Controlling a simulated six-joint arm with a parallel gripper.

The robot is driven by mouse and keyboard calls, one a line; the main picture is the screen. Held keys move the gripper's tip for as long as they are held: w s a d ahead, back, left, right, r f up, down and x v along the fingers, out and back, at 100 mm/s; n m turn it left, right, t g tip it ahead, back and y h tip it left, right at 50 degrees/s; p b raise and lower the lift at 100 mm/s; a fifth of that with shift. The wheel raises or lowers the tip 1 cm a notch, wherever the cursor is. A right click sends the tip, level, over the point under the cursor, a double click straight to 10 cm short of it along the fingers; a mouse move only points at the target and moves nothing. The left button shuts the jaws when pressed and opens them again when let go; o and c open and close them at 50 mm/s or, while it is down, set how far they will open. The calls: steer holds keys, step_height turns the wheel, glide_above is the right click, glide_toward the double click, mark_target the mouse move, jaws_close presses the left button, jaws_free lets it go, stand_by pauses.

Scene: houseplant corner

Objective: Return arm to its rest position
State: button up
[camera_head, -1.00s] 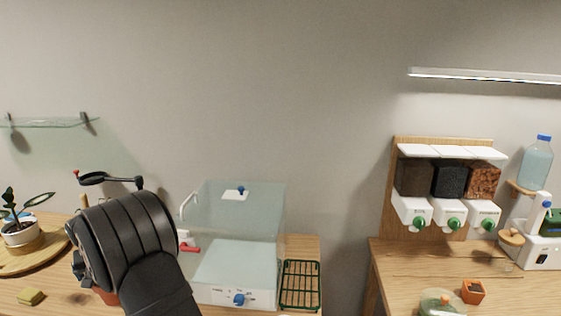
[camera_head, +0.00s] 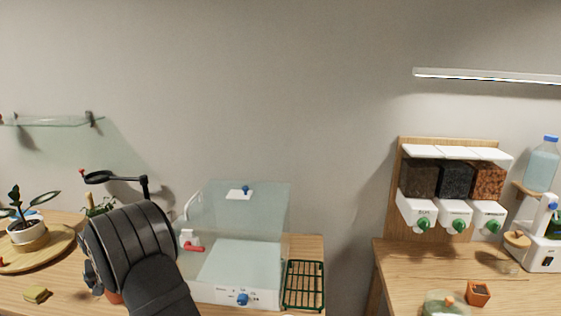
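My arm, with black ribbed links, rises from the bottom edge in the left half of the head view, in front of the left wooden table (camera_head: 62,289). My gripper's fingers do not show; the arm's own links hide that end or it lies out of sight. Whether it holds anything cannot be seen. The arm overlaps the left side of a clear box with a white front panel and blue knob (camera_head: 242,299), and partly hides a small plant (camera_head: 98,207) behind it.
A potted plant (camera_head: 28,233) on a round wooden board and a yellow sponge (camera_head: 37,294) are left of my arm. A green wire rack (camera_head: 303,285) is right of the box. A gap separates the right table (camera_head: 430,263), with dispensers (camera_head: 455,215) and an orange pot (camera_head: 478,292).

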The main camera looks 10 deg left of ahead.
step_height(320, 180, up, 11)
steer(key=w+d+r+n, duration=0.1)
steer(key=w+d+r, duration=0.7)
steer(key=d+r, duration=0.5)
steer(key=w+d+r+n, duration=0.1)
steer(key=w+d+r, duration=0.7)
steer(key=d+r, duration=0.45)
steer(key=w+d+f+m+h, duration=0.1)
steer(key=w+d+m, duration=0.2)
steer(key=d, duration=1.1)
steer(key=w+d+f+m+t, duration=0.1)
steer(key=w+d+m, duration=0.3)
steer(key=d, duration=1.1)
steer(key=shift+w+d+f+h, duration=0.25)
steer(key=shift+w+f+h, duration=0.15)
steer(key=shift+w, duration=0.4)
